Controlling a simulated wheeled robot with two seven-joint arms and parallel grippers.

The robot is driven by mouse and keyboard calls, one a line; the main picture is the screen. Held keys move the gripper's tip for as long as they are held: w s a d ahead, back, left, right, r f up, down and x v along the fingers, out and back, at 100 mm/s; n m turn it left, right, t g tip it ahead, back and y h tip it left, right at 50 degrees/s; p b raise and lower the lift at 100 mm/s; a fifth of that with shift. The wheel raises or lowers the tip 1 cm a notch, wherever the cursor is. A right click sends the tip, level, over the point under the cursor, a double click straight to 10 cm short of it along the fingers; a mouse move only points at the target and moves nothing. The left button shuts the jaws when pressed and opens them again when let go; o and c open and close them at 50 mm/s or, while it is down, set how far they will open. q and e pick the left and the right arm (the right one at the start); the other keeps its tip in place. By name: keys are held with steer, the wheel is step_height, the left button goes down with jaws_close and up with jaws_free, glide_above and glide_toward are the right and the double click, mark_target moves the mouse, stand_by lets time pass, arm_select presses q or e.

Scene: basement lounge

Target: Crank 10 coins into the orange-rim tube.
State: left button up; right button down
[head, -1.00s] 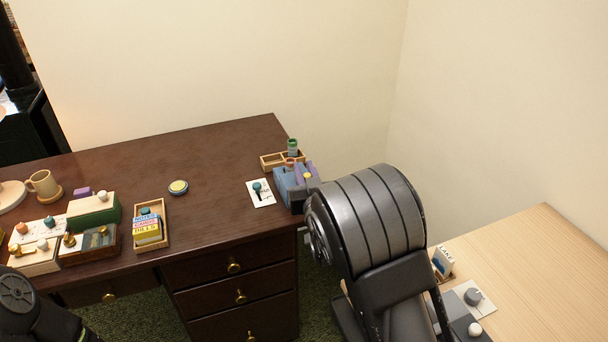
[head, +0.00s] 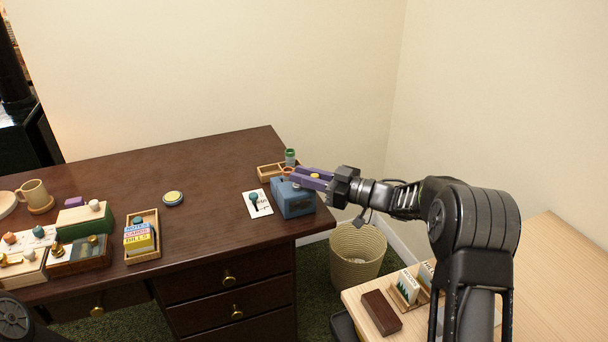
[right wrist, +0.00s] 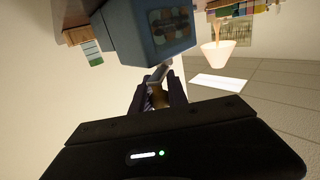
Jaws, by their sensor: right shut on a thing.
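A blue box-shaped machine (head: 294,197) stands at the right end of the dark desk. A tube with an orange rim (head: 287,171) shows just behind it, partly hidden by my gripper. A green-rimmed tube (head: 290,157) stands farther back. My right gripper (head: 304,180), with purple fingers, reaches in from the right over the machine's top. It is shut on a small brass-coloured knob, which shows between the fingers in the right wrist view (right wrist: 159,96). The blue machine also shows close above the fingers there (right wrist: 150,30). No separate coins can be made out. My left gripper is out of view.
A white card (head: 258,204) lies left of the machine, a wooden tray (head: 265,173) behind it. A wicker basket (head: 357,252) stands between the desk and the light wood table (head: 545,262).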

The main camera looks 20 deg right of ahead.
steer(key=n+g+y, duration=0.2)
steer(key=g, duration=0.1)
steer(key=shift+w+d+n, duration=0.1)
steer(key=shift+w+n, duration=0.15)
steer(key=shift+n, duration=0.15)
steer(key=shift+n+g+y, duration=0.3)
steer(key=shift+g+y, duration=0.1)
steer(key=shift+g, duration=0.1)
steer(key=shift+a, duration=0.2)
steer(key=c, duration=1.3)
jaws_free()
steer(key=shift+d, duration=0.1)
steer(key=v, duration=0.7)
steer(key=shift+d, duration=0.35)
steer(key=shift+s, duration=0.1)
